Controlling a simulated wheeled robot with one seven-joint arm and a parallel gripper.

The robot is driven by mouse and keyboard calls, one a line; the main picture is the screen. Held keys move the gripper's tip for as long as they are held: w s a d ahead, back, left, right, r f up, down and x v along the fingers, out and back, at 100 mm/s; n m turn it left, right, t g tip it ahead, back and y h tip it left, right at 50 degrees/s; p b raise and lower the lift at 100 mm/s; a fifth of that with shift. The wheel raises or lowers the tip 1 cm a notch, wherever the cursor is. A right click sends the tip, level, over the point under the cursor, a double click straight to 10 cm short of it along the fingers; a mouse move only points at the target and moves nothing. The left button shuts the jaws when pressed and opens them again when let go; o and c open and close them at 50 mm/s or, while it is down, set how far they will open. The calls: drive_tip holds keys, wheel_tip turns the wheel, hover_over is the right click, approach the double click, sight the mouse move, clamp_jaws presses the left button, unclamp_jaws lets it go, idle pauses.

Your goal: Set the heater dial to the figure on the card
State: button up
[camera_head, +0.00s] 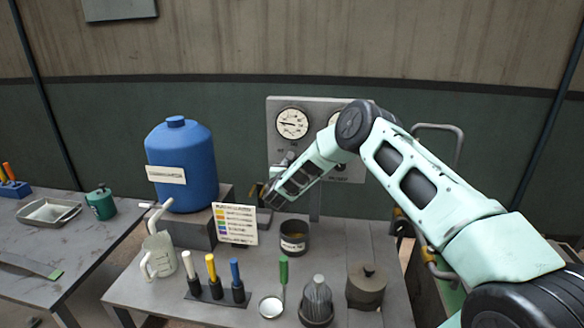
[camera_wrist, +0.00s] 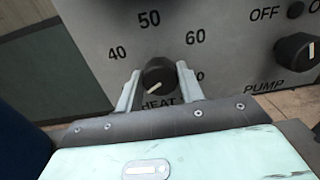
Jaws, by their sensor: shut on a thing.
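The black heater dial (camera_wrist: 158,74) sits on the grey panel (camera_wrist: 225,40) above the word HEAT. The figures 40, 50 and 60 stand around it, and one more figure at the right is partly hidden by a finger. A short pale mark on the dial slants toward the lower left, away from 50. My gripper (camera_wrist: 160,88) has a finger on each side of the dial and is shut on it. In the head view my gripper (camera_head: 268,197) is at the panel's lower left. The card (camera_head: 236,224) has coloured rows; its writing is too small to read.
A PUMP knob (camera_wrist: 297,50) with an OFF mark is to the right of the dial. A blue tank (camera_head: 180,165) stands left of my gripper. A dark tin (camera_head: 294,240), a pitcher (camera_head: 159,257) and several coloured-handled tools (camera_head: 213,280) stand on the bench.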

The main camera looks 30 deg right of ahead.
drive_tip(key=shift+f+m+b, duration=0.4)
drive_tip(key=shift+m+b, duration=0.1)
drive_tip(key=shift+b, duration=2.65)
drive_tip(key=m+b, duration=0.2)
drive_tip(key=b, duration=1)
drive_tip(key=shift+r+m, duration=0.1)
drive_tip(key=shift+m, duration=0.3)
drive_tip(key=b, duration=0.2)
drive_tip(key=shift+m+b, duration=0.3)
drive_tip(key=shift+s+d+r+m+y+b, duration=0.15)
drive_tip(key=shift+m+b, duration=4.5)
drive_tip(key=shift+b, duration=3.55)
drive_tip(key=shift+w+a+m+y+b, duration=0.15)
drive_tip(key=shift+m+b, duration=4.5)
drive_tip(key=shift+b, duration=3.5)
drive_tip(key=shift+s+d, duration=0.1)
